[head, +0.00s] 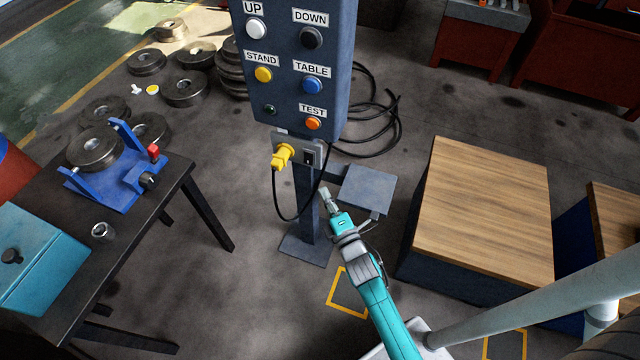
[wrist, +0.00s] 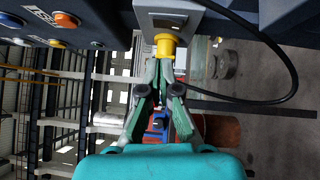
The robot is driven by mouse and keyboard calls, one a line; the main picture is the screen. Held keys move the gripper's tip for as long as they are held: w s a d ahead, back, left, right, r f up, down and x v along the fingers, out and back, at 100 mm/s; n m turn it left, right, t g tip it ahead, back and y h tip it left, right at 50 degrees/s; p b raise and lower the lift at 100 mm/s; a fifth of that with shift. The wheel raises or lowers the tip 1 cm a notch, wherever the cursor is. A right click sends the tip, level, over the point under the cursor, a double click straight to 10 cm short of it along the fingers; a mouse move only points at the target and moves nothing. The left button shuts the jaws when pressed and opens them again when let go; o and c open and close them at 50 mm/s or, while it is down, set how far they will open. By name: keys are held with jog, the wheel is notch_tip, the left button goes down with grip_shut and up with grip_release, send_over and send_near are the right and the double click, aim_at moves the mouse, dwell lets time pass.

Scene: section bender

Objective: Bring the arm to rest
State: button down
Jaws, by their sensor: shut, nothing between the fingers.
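My arm shows teal in the head view, reaching up from the bottom edge. My gripper (head: 325,192) is shut and empty, in front of the lower part of the control stand. In the wrist view the fingertips (wrist: 163,68) come together just below a yellow plug (wrist: 165,45). In the head view the plug (head: 283,155) sits in a socket box on the stand, up and left of the fingertips and apart from them. A black switch (head: 308,157) is beside it. The control panel (head: 290,75) with labelled buttons stands above.
A black cable (head: 276,200) loops below the plug. A wood-topped block (head: 485,215) stands to the right. A dark table (head: 170,190) with a blue fixture (head: 125,190) is at left. Steel rings (head: 185,88) lie on the floor behind. Open floor lies between table and stand.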

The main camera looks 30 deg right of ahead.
jog(key=shift+s+a, duration=0.1)
jog(key=shift+s, duration=0.3)
jog(key=s+a+r+m+g+y, duration=0.1)
jog(key=s+a+m, duration=0.3)
jog(key=s, duration=0.7)
jog(key=s+a+r+m+g+y, duration=0.1)
jog(key=s+a+m, duration=0.3)
jog(key=s, duration=0.6)
jog(key=s+r+m+g, duration=0.1)
jog(key=s+r+m, duration=0.3)
jog(key=s, duration=0.3)
jog(key=s+a+r+m+g+y, duration=0.1)
jog(key=s+r+m, duration=0.4)
jog(key=s, duration=0.3)
jog(key=shift+a+r, duration=0.25)
jog(key=shift+r, duration=0.5)
